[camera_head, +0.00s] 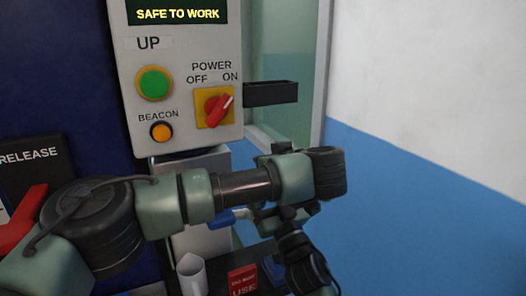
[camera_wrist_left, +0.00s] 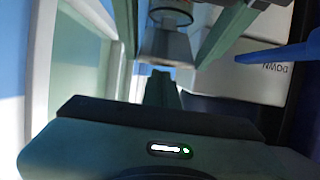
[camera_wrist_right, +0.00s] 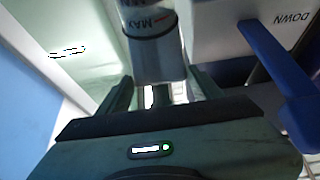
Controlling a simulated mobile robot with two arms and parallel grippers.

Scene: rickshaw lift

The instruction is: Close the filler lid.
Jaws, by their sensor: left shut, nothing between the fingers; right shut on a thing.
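I cannot make out the filler lid in any view. In the left wrist view my left gripper (camera_wrist_left: 163,76) is shut and empty, just below a grey tapered piece with a dark ring (camera_wrist_left: 168,35). In the right wrist view my right gripper (camera_wrist_right: 160,88) is shut, its fingers at the lower end of a grey vessel marked MAX (camera_wrist_right: 155,50); the exact contact is hidden. In the head view my left arm crosses the picture and hides most of the area near the grey housing (camera_head: 205,165).
A blue lever (camera_wrist_right: 275,60) sticks out beside the DOWN label (camera_wrist_right: 292,18). The control panel (camera_head: 190,55) stands above my arm. A white open vessel (camera_head: 192,274) and a red sign (camera_head: 242,280) are low in the head view. A wall (camera_head: 430,180) bounds the right side.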

